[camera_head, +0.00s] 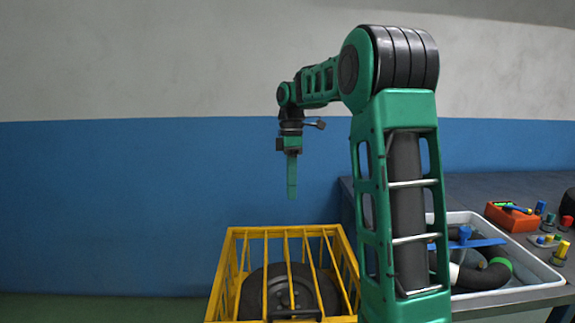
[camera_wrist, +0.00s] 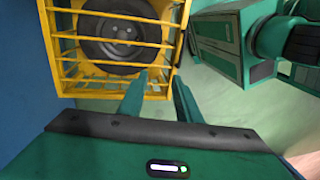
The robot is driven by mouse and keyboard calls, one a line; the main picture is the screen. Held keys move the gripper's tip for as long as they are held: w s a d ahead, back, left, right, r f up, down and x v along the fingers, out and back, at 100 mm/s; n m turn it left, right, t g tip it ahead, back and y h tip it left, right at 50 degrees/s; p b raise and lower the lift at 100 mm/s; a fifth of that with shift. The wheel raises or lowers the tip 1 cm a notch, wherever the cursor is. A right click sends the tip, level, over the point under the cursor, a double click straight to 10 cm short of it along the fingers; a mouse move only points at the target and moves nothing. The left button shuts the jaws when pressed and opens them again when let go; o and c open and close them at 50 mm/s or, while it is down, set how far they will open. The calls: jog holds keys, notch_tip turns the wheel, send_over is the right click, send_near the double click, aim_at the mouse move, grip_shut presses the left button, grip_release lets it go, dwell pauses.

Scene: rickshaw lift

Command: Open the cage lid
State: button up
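The yellow cage (camera_head: 232,240) stands low in front of the blue wall, with a dark wheel (camera_head: 270,290) inside. Its barred lid (camera_head: 288,262) lies across the top and looks closed. A dark handle (camera_head: 295,314) shows at the cage's near edge, cut close to the frame bottom. My gripper (camera_head: 291,196) points down above the far part of the cage, clear of it. In the wrist view, the two fingers of my gripper (camera_wrist: 160,80) are apart with nothing between them. The cage (camera_wrist: 60,60) and wheel (camera_wrist: 120,40) show beyond the fingertips there.
A dark table (camera_head: 470,190) stands at the right, close to the cage. On it are a white tray (camera_head: 530,272) with a black hose (camera_head: 488,276), a red toolbox (camera_head: 510,216) and several small coloured items. The blue wall (camera_head: 130,210) is behind; floor left of the cage is clear.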

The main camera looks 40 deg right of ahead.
jog(key=w+d+r, duration=0.2)
jog(key=w+r, duration=0.2)
jog(key=r, duration=0.1)
jog(key=shift+w+d+r, duration=0.2)
jog(key=shift+w+d, duration=0.1)
jog(key=shift+d, duration=0.05)
dwell(0.6)
dwell(0.6)
